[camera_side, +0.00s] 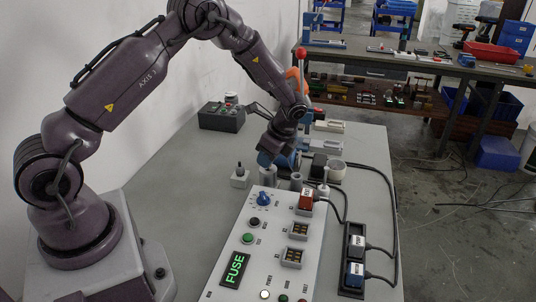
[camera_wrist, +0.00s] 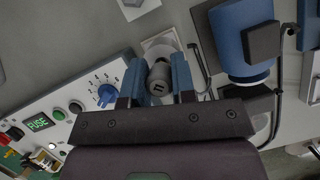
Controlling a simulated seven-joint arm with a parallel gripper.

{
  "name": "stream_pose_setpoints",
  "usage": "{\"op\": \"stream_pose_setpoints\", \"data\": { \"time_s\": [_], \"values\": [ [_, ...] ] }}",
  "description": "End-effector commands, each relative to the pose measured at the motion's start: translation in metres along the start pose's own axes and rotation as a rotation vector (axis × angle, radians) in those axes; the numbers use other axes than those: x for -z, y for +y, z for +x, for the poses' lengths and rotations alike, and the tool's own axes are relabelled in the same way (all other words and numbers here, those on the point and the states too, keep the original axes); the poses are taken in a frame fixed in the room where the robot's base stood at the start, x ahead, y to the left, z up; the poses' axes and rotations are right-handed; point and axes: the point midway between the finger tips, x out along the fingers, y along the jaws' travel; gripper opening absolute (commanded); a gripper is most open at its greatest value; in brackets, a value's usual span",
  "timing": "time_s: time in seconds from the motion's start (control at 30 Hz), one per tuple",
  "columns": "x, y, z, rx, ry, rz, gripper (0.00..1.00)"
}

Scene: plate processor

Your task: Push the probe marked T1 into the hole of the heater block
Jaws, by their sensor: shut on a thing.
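My gripper (camera_side: 268,158) points down over the far end of the grey panel. In the wrist view its two blue fingers (camera_wrist: 158,84) are shut on a grey cylindrical piece (camera_wrist: 158,75) with small dark slots in its end. A pale square plate (camera_wrist: 160,42) shows behind that piece. In the side view a grey cylinder (camera_side: 265,173) stands just under the fingers; I cannot tell whether they touch it. No T1 mark can be read on the held piece. I cannot pick out the heater block or its hole for certain.
The panel (camera_side: 232,287) has a blue knob (camera_side: 264,198), buttons and a green FUSE display (camera_side: 235,269). A red plug (camera_side: 306,199) sits on it. A black strip (camera_side: 347,291) holds grey and blue plugs. Black cables run along the right. A blue cylinder (camera_wrist: 235,38) lies beside my gripper.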

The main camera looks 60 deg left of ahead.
Motion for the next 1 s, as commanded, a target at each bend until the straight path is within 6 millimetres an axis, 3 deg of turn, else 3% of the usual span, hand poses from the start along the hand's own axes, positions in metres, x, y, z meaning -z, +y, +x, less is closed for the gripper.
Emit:
{"op": "stream_pose_setpoints", "data": {
  "time_s": [0.23,0.27,0.37,0.4,0.73,0.87,1.0],
  "values": [
    [0.0,0.0,0.001,0.0,0.0,0.0,0.01],
    [0.0,0.0,0.001,0.0,0.0,0.0,0.29],
    [0.0,0.0,0.001,0.0,0.0,0.0,0.52],
    [0.0,0.0,0.001,0.0,0.0,0.0,0.54],
    [0.0,0.0,-0.005,0.001,0.0,-0.001,0.54],
    [0.0,-0.001,-0.023,0.004,0.002,-0.002,0.54],
    [0.001,-0.001,-0.054,0.005,0.003,-0.001,0.54]
  ]
}}
